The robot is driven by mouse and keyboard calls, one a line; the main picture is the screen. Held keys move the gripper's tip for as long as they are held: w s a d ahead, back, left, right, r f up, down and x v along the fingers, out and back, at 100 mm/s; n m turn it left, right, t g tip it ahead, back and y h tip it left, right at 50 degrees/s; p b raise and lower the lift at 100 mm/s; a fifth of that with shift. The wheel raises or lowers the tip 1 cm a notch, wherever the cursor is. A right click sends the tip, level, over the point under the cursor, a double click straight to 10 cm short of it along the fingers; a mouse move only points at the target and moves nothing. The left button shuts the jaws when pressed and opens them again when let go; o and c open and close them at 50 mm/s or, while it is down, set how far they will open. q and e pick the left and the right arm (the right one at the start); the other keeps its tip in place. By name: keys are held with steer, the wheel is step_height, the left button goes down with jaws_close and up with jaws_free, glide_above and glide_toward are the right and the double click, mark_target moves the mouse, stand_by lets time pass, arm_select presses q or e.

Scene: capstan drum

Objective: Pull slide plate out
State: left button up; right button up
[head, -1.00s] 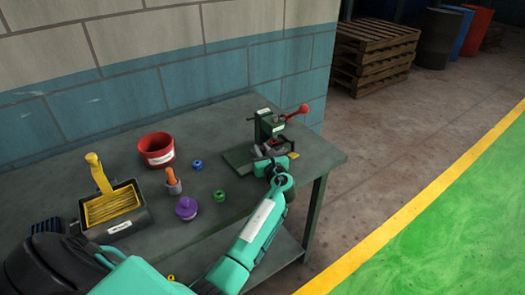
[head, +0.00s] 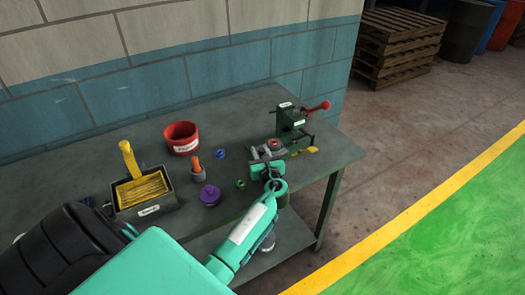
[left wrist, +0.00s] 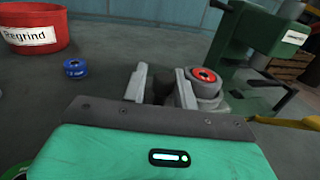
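A dark green press (head: 293,122) with a red lever knob stands at the right end of the bench. My left gripper (head: 263,154) is at this cup's left side, low over the bench. In the left wrist view its two grey fingers (left wrist: 160,86) stand around a dark part, apparently the slide plate's grip. The slide plate itself is mostly hidden by the gripper. My right gripper is not in view.
A red Regrind tub (head: 182,138), blue ring (head: 221,153), green ring (head: 240,184), purple knobbed piece (head: 210,195), orange-handled piece (head: 197,170) and brush tray (head: 147,193) stand left on the bench (head: 120,150). A yellow tab (head: 303,150) lies beside the press. The bench's right edge is close.

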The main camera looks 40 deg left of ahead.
arm_select(q)
steer(key=shift+s+r, duration=0.1)
stand_by(0.4)
steer(key=b+v, duration=0.2)
steer(key=v, duration=1.1)
steer(key=shift+s+d, duration=0.3)
